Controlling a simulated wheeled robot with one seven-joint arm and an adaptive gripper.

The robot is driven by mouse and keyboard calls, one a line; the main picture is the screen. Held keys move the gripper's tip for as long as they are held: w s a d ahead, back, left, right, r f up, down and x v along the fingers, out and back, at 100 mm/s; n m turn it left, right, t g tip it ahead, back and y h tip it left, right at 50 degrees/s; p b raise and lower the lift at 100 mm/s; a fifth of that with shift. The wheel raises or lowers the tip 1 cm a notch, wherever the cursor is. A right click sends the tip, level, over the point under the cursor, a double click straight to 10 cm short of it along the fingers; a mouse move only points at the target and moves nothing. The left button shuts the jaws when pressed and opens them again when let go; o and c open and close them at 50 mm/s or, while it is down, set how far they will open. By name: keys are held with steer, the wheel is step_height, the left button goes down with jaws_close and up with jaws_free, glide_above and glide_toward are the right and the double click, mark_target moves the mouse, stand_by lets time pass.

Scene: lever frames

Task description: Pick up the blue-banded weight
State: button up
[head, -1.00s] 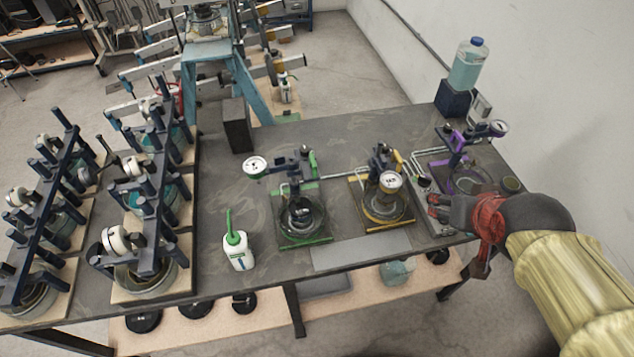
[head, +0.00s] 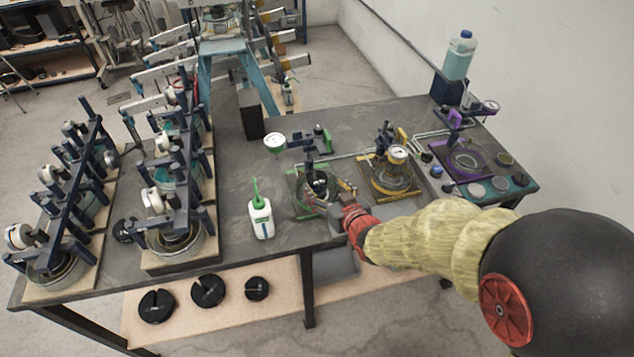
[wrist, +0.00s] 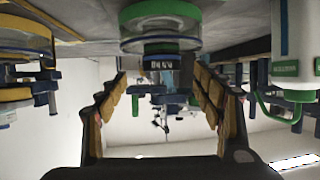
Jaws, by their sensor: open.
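My gripper (head: 347,188) is at the green-marked station (head: 303,205) on the table. In the wrist view its two padded fingers (wrist: 165,95) are spread apart, one on each side. A small dark piece with pale lettering and some blue on it (wrist: 160,64) shows between them, in front of the green ring (wrist: 160,12). It may be the blue-banded weight, but its band is too small to be sure of. In the head view a dark round piece (head: 319,184) sits in that station, just left of my gripper. I see no contact between fingers and piece.
A white bottle with a green spout (head: 261,218) stands left of the station. The yellow station (head: 390,180) and purple station (head: 464,160) are to the right. Tall dark frames (head: 165,190) fill the table's left. Black slotted discs (head: 208,290) lie on the lower shelf.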

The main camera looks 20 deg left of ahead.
mark_target(319, 181)
steer(key=b+x, duration=0.1)
steer(key=x, duration=0.4)
steer(key=shift+a+r, duration=0.15)
steer(key=shift+r, duration=0.05)
steer(key=c, duration=1.7)
steer(key=shift+r, duration=0.15)
steer(key=shift+c, duration=0.2)
